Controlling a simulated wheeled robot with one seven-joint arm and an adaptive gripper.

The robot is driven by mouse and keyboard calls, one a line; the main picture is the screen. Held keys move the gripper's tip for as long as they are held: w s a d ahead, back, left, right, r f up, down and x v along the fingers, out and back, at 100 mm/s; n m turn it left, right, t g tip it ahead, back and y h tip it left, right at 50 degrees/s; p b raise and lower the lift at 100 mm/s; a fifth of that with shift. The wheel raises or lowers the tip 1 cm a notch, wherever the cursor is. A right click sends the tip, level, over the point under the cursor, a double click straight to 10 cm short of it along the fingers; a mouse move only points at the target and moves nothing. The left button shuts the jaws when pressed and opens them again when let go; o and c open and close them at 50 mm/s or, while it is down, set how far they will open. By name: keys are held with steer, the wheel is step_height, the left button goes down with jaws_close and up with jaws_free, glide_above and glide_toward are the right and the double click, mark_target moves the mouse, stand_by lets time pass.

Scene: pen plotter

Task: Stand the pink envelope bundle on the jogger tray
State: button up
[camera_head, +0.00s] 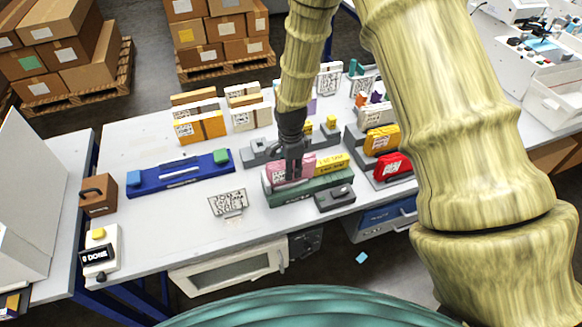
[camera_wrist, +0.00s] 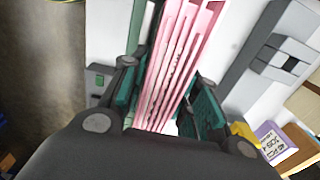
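The pink envelope bundle (camera_head: 287,171) shows at the left part of the green tray (camera_head: 309,190), with its lower edge behind the tray's front wall. In the wrist view the pink bundle (camera_wrist: 175,70) stands on edge as several leaning pink sheets. My gripper (camera_head: 291,150) reaches down onto it from above. In the wrist view my gripper's fingers (camera_wrist: 168,75) flank the bundle and close on it near the tips. Whether the bundle's bottom rests on the tray is hidden.
A grey control box (camera_head: 335,197) is in front. A grey fixture (camera_head: 262,152) lies behind, a blue tray (camera_head: 180,176) to the left. Red (camera_head: 391,168) and orange bundles stand at right.

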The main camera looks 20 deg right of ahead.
steer(key=shift+o, duration=1.2)
steer(key=shift+s+f, duration=0.1)
steer(key=shift+f, duration=0.1)
steer(key=shift+r, duration=0.1)
steer(key=shift+r+b, duration=2)
steer(key=shift+r, duration=4.25)
